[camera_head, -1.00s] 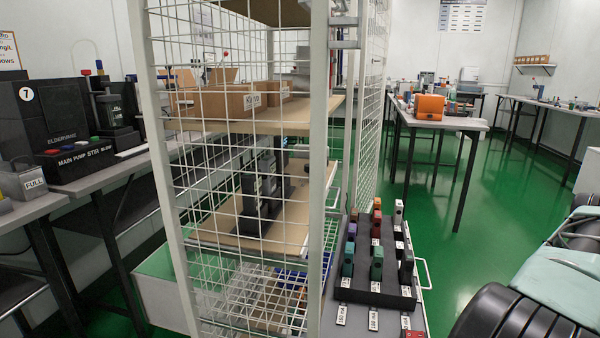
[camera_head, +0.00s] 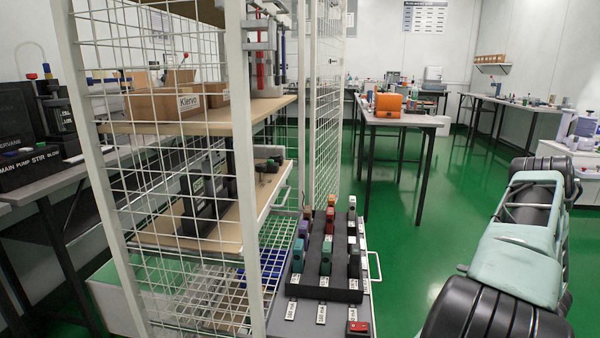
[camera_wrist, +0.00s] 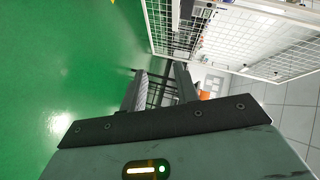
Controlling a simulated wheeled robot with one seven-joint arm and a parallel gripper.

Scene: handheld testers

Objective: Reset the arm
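My gripper (camera_wrist: 158,88) shows in the wrist view with its two dark fingers apart and nothing visible between them. It hangs over green floor, with a white wire rack (camera_wrist: 175,25) beyond it. In the head view only my teal and black arm links show at the right, and the gripper itself is out of sight. Several handheld testers in teal, orange, white, grey and dark colours stand upright in a black stepped holder (camera_head: 318,288) on a grey surface beside the wire cage. The arm is apart from them.
The white wire cage shelf (camera_head: 250,170) stands close at left, holding cardboard boxes (camera_head: 160,104) and dark devices (camera_head: 205,195). A red-topped item (camera_head: 358,327) lies before the holder. A table with an orange case (camera_head: 388,104) stands behind. Green floor (camera_head: 420,230) is open between.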

